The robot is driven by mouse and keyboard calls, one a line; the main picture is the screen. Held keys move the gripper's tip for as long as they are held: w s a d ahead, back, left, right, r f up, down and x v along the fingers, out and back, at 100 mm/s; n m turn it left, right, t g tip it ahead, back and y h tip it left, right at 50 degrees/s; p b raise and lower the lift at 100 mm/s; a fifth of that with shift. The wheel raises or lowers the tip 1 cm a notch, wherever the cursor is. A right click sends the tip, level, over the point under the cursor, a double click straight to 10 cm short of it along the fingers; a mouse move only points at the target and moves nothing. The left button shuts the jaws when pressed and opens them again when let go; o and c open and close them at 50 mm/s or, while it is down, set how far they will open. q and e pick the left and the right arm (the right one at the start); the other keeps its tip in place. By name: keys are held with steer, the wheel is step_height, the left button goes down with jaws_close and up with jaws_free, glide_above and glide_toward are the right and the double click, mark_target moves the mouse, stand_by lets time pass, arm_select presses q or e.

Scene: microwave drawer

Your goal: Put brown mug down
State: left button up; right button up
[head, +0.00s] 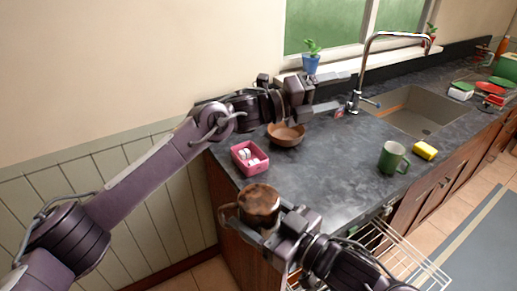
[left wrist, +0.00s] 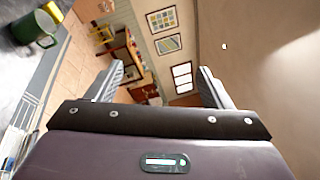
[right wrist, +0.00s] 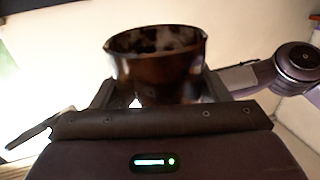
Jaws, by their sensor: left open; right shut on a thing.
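The brown mug (head: 259,205) is mottled brown and upright in the head view, at the counter's near left edge, with its handle to the left. My right gripper (head: 272,226) is shut on the mug, which also fills the middle of the right wrist view (right wrist: 160,72). I cannot tell whether the mug's base touches the counter. My left gripper (head: 328,95) is open and empty above the back of the counter, near the faucet. Its fingers also show apart in the left wrist view (left wrist: 158,90).
A pink box (head: 249,158) with white items and a brown bowl (head: 286,134) stand on the dark counter (head: 325,165). A green mug (head: 393,157) and yellow sponge (head: 425,150) are near the sink (head: 420,110). A wire rack (head: 400,255) sticks out below. The counter's middle is clear.

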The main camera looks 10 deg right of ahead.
arm_select(q)
steer(key=s+d+r+m+g+y, duration=0.1)
steer(key=s+d+m+g+y, duration=0.1)
steer(key=s+m+g, duration=0.3)
steer(key=s+d+r+m+g+y, duration=0.1)
steer(key=s+d+m+y, duration=0.2)
steer(key=s, duration=0.5)
steer(key=m+t+y, duration=0.4)
steer(key=m+y, duration=0.1)
steer(key=y, duration=0.9)
glide_toward(259, 198)
steer(key=shift+w+d+f, duration=0.1)
steer(key=shift+d, duration=0.1)
steer(key=shift+a+f, duration=0.15)
steer(key=shift+f, duration=0.35)
step_height(259, 198, down, 11)
steer(key=shift+r, duration=0.1)
